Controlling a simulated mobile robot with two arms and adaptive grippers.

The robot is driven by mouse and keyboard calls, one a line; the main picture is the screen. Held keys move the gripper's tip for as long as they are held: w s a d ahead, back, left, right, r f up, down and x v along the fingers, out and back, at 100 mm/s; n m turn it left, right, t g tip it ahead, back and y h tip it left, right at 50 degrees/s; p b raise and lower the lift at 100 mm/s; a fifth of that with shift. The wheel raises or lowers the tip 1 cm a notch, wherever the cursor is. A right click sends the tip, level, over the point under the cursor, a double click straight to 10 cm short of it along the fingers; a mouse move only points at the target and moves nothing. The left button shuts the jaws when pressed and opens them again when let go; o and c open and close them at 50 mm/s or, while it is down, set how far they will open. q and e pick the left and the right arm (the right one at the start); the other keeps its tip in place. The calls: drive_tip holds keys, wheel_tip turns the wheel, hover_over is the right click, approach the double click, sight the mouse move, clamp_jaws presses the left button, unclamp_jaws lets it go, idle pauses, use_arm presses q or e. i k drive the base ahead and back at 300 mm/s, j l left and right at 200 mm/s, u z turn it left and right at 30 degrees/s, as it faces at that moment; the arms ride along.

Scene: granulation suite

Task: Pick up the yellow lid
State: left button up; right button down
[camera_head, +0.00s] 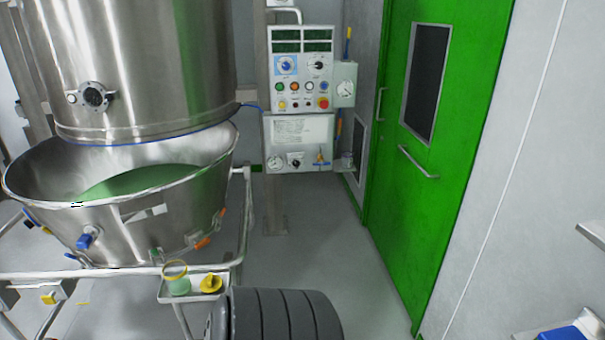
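The yellow lid (211,284) rests on a small metal tray (188,298) fixed to the front right of the steel frame. It has a raised knob-like top. A small open jar with a yellow rim and pale green body (178,286) stands just left of it on the same tray. Neither of my grippers shows in the head view. A dark ribbed cylindrical part, apparently of my own arm, rises from the bottom edge just right of the tray.
A large steel bowl (130,215) with green contents sits on a pipe frame behind the tray. A control panel (301,75) stands at the back. The floor (305,235) before the green door (430,130) is clear. A shelf (592,235) juts in at right.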

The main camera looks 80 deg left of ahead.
sight(210, 285)
drive_tip(key=u, duration=3.25)
drive_tip(key=j, duration=0.1)
drive_tip(key=i+z, duration=0.05)
